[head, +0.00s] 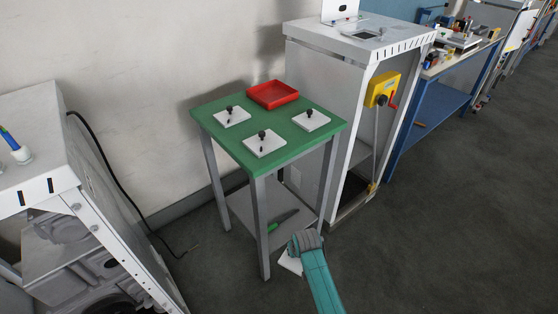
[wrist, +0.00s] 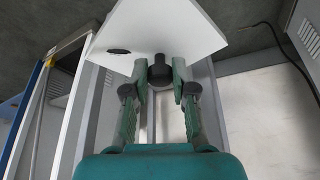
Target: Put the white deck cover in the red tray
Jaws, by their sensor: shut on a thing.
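The red tray (head: 273,95) sits empty at the back corner of the green table. My gripper (wrist: 160,80) is shut on the black knob of a white deck cover (wrist: 168,30), which fills the upper middle of the wrist view. In the head view a white edge of the held cover (head: 289,263) shows beside my wrist, low in front of the table, apart from the tray. My arm hides most of it there. A small dark oval mark shows on the cover's face in the wrist view.
Three similar white plates with black knobs, at left (head: 232,116), front (head: 265,144) and right (head: 311,120), stand on the green table (head: 285,133). A green-handled tool (head: 283,219) lies on its lower shelf. A grey cabinet (head: 330,110) stands close to the right.

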